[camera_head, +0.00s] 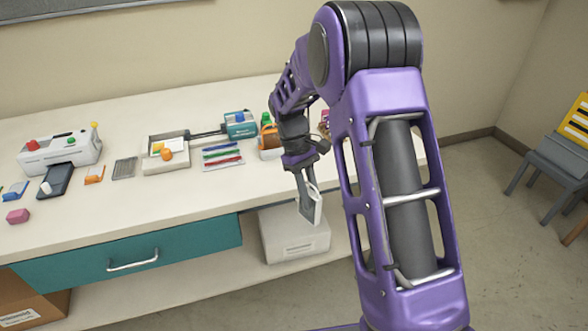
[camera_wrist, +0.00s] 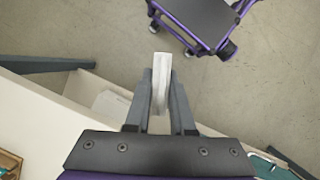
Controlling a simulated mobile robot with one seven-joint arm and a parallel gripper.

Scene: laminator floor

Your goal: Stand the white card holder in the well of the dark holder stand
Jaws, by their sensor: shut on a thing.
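My gripper (camera_head: 307,186) hangs in front of the bench's front edge, fingers pointing down. It is shut on the white card holder (camera_head: 313,209), a thin pale slab. In the wrist view the card holder (camera_wrist: 161,72) shows narrow edge-on between the two fingers (camera_wrist: 160,92). A dark grey, flat, framed piece (camera_head: 124,168) lies on the bench left of the middle. It may be the dark holder stand, but its well is too small to make out. The held card holder is well apart from it, to the right and lower in the picture.
The white bench (camera_head: 190,207) carries a laminator (camera_head: 60,151), a paper tray (camera_head: 165,158), coloured strips (camera_head: 222,156) and an orange container (camera_head: 269,140). A light box (camera_head: 293,236) stands on the lower shelf behind the held holder. A teal drawer (camera_head: 130,255) is shut. The bench's front strip is mostly clear.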

